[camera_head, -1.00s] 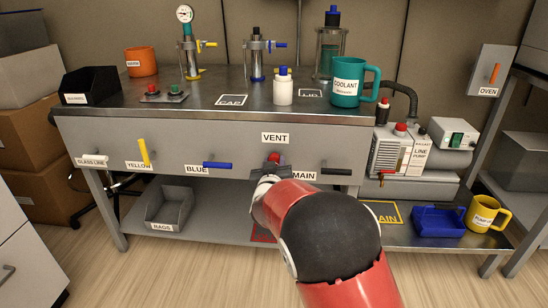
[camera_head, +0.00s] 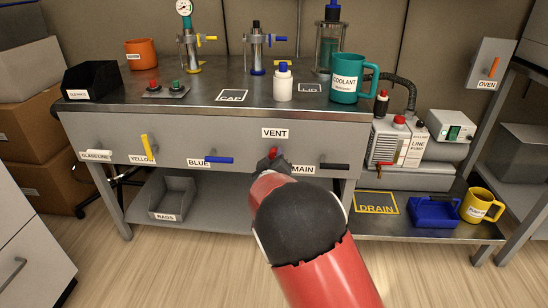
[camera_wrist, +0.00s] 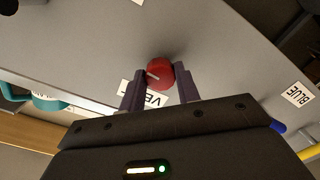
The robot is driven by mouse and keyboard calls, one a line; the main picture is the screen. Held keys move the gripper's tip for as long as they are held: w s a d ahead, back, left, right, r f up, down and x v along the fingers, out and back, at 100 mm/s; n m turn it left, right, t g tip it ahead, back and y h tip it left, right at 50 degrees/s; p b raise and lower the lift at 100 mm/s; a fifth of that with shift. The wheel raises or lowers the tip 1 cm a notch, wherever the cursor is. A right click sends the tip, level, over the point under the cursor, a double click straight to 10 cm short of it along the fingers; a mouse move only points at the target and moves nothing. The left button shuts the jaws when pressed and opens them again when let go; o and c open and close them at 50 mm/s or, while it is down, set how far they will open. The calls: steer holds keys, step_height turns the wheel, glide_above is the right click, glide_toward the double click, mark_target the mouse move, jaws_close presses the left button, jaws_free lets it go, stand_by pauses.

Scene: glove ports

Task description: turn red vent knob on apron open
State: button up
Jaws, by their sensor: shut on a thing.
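The red vent knob (camera_head: 273,153) sits on the bench's front apron (camera_head: 235,137), just below the VENT label (camera_head: 275,133). In the wrist view the knob (camera_wrist: 160,74) shows a pale pointer line on its face and lies between the two dark fingers. My gripper (camera_wrist: 160,84) is shut on the knob, one finger on each side. In the head view my gripper (camera_head: 270,163) is mostly hidden behind my red and black arm, with only its tip showing at the knob.
On the same apron are the yellow handle (camera_head: 147,147), the blue handle (camera_head: 219,160) and the black MAIN handle (camera_head: 335,166), close to the knob. A grey bin (camera_head: 172,198) stands on the lower shelf. Bottles and a teal coolant mug (camera_head: 346,78) stand on the bench top.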

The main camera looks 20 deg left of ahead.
steer(key=o, duration=1)
steer(key=v, duration=0.8)
steer(key=shift+w, duration=0.1)
